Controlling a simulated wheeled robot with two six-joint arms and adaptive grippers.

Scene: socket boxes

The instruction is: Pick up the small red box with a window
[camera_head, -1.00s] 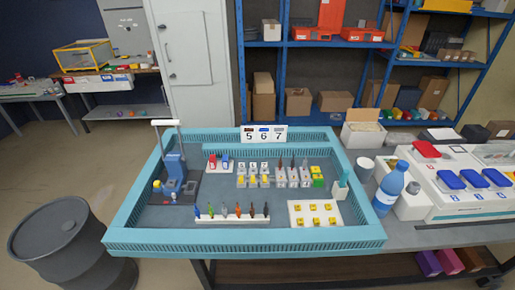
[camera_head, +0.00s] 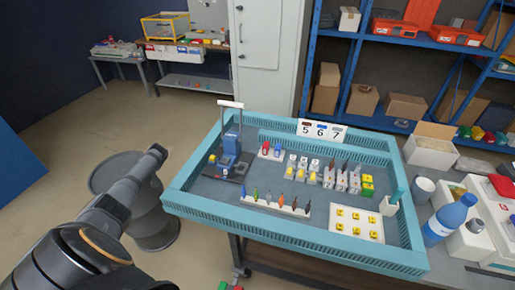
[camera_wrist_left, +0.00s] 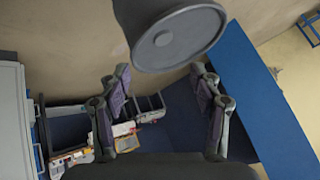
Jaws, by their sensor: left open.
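A small red box (camera_head: 266,146) sits on a white holder next to a blue one, at the back left inside the turquoise-rimmed tray (camera_head: 290,237) in the head view. It is too small there to make out a window. My left arm reaches in from the lower left, outside the tray and well apart from the red box. In the left wrist view my left gripper (camera_wrist_left: 163,78) is open with nothing between its fingers. The red box does not show clearly in that view. My right gripper is not in view.
The tray also holds a blue-grey device (camera_head: 231,145) with a tall handle, a white strip of coloured pieces (camera_head: 277,204), and yellow pieces on a white plate (camera_head: 356,223). A dark barrel (camera_head: 152,228) stands left of the table. A blue bottle (camera_head: 450,218) stands right of the tray.

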